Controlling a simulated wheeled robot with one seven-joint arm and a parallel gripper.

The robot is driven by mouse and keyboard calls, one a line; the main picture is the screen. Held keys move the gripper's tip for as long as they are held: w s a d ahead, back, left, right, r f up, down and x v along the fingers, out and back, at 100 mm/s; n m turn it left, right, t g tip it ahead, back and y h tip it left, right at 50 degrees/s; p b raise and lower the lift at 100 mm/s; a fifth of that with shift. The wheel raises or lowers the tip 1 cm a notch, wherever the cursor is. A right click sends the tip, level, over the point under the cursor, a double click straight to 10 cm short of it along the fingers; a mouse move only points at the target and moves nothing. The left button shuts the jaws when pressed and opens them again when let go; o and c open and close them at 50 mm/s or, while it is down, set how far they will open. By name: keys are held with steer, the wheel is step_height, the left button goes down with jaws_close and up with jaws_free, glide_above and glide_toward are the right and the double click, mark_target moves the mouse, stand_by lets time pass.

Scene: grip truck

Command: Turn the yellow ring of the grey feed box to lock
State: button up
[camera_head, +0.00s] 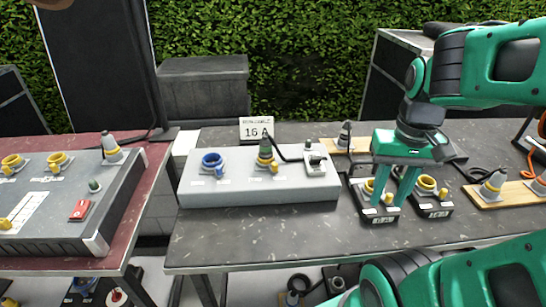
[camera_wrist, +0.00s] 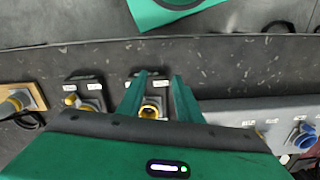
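Whether the ring is locked cannot be told. My gripper (camera_head: 390,203) is to the right of the box, pointing down, over a small black block with a yellow socket. Its fingers are apart and the yellow socket (camera_wrist: 152,110) shows between them in the wrist view; contact is unclear.
A lever unit (camera_head: 318,163) with a black cable sits on the box's right end. A second black block (camera_head: 432,198) and a wooden board with a plug (camera_head: 493,186) lie right of my gripper. A 16 A sign (camera_head: 256,130) stands behind. The table's front is clear.

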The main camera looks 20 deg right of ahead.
steer(key=w+a+r+n, duration=0.2)
steer(key=w+r+n, duration=0.1)
steer(key=w, duration=0.3)
steer(key=w+a+r+n, duration=0.2)
steer(key=w+a, duration=0.1)
steer(key=w, duration=0.3)
steer(key=n, duration=0.6)
glide_toward(275, 163)
step_height(275, 163, down, 8)
steer(key=shift+f, duration=0.1)
jaws_close()
